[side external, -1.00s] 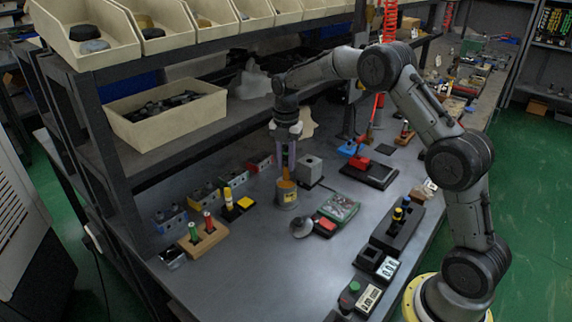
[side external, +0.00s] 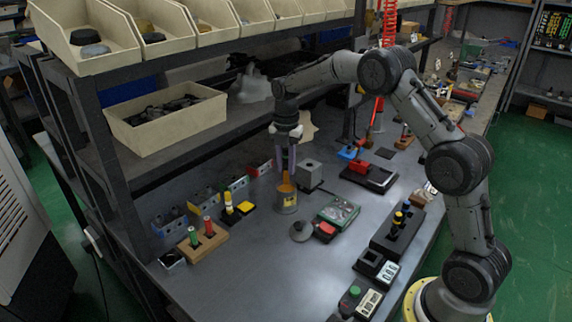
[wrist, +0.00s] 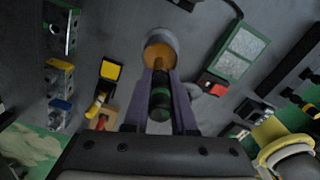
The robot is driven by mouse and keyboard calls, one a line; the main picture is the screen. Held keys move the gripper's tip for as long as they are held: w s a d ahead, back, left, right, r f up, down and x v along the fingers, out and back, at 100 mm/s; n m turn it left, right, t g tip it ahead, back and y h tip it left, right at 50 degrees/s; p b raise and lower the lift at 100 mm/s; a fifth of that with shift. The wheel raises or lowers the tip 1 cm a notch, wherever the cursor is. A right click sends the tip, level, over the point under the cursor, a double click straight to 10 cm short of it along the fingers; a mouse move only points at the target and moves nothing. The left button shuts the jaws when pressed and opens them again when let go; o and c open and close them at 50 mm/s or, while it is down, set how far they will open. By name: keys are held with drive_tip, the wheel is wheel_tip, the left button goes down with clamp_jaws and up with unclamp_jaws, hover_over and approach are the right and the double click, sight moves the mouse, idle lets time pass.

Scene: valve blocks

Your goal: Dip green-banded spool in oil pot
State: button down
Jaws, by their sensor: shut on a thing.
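My gripper (side external: 286,168) points straight down over the oil pot (side external: 287,203), a grey cup with a yellow label and an amber inside. In the wrist view, the purple fingers of my gripper (wrist: 160,100) are shut on the dark green-banded spool (wrist: 160,103). The spool's far end lines up with the mouth of the pot (wrist: 159,36). The side view does not show the spool clearly between the fingers. I cannot tell whether its lower end touches the oil.
A grey lid (side external: 300,232) lies right in front of the pot. A wooden stand (side external: 209,246) with green and red pegs is at left, near a yellow-topped piece (side external: 229,203). A grey block (side external: 309,174) stands close behind the pot. A shelf overhangs the left side.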

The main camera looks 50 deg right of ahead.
sight(286, 149)
drive_tip(key=shift+r, duration=0.15)
drive_tip(key=shift+r, duration=1.4)
